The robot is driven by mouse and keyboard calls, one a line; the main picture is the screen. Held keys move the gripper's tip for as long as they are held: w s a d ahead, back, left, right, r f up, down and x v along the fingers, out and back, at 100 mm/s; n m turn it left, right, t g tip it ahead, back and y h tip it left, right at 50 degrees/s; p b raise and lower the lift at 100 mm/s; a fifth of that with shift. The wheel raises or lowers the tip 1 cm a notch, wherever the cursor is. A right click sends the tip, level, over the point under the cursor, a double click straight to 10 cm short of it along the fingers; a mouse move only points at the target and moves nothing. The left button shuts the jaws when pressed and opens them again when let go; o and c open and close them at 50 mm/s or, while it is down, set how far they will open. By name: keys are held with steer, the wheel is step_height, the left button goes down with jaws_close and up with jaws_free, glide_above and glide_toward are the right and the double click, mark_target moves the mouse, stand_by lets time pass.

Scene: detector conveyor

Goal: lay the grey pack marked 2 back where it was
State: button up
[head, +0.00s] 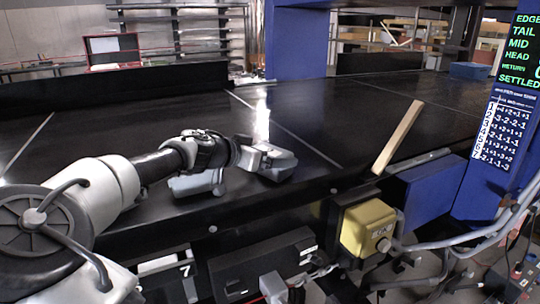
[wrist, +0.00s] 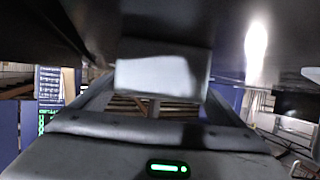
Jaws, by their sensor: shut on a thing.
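My gripper (head: 262,158) is low over the black conveyor belt (head: 200,120), near its front edge, and is shut on a grey pack (head: 281,164). In the wrist view the pack's pale face (wrist: 155,74) shows between the two fingers of my gripper (wrist: 158,95). No number can be read on the pack in either view. The head view does not make clear whether the pack touches the belt.
A thin pale line (head: 290,132) crosses the belt beyond my gripper. A yellow box (head: 368,229) is at the front edge. A lit screen (head: 518,45) hangs at far right.

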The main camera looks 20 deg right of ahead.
steer(key=o, duration=1.2)
steer(key=shift+r, duration=0.2)
steer(key=v, duration=1.2)
steer(key=shift+f+b, duration=0.1)
steer(key=shift+b, duration=0.25)
